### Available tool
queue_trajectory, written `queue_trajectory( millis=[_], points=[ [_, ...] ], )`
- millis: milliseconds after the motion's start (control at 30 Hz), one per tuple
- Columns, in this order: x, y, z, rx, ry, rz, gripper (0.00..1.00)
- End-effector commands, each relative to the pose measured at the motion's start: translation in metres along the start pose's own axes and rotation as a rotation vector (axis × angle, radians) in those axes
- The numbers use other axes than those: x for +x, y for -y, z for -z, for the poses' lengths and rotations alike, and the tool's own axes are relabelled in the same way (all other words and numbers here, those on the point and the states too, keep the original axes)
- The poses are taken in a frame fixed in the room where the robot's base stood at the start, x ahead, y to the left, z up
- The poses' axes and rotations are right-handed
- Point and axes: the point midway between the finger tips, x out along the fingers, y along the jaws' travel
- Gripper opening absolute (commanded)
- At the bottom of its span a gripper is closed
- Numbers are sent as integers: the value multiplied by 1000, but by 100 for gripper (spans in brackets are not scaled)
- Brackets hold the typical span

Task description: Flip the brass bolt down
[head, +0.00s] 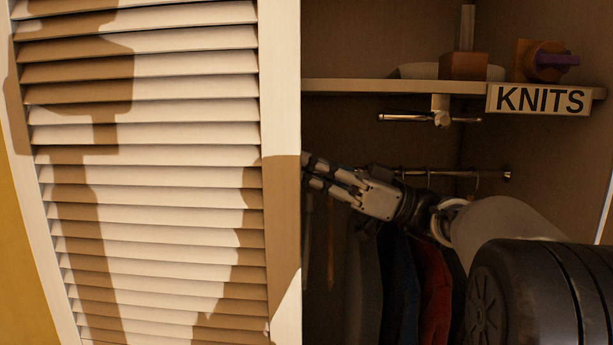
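The louvred door (150,190) fills the left of the head view, and its right stile (281,110) stands upright beside the dark wardrobe interior. My gripper (309,171) reaches left across the interior, with its fingertips at the stile's right edge. Its two fingers are apart, with a gap between them; the tips are partly cut off by the stile, and I cannot tell whether they touch it. A shiny metal bar (405,118) lies level on a pale bracket under the shelf, above and right of my gripper. I cannot tell whether this bar is the brass bolt; no other bolt shows clearly.
A shelf (390,86) with a KNITS sign (540,99) crosses the upper right, carrying boxes and a purple item (556,59). A hanging rail (480,174) runs behind my gripper. Dark, blue and red clothes (434,285) hang below. My arm fills the lower right.

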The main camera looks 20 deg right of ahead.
Motion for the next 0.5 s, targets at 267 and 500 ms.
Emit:
queue_trajectory(
  millis=[267, 500],
  points=[
    [-1, -2, -6, 13, 11, -3, 0],
    [-23, -3, -6, 14, 9, -8, 0]
  ],
)
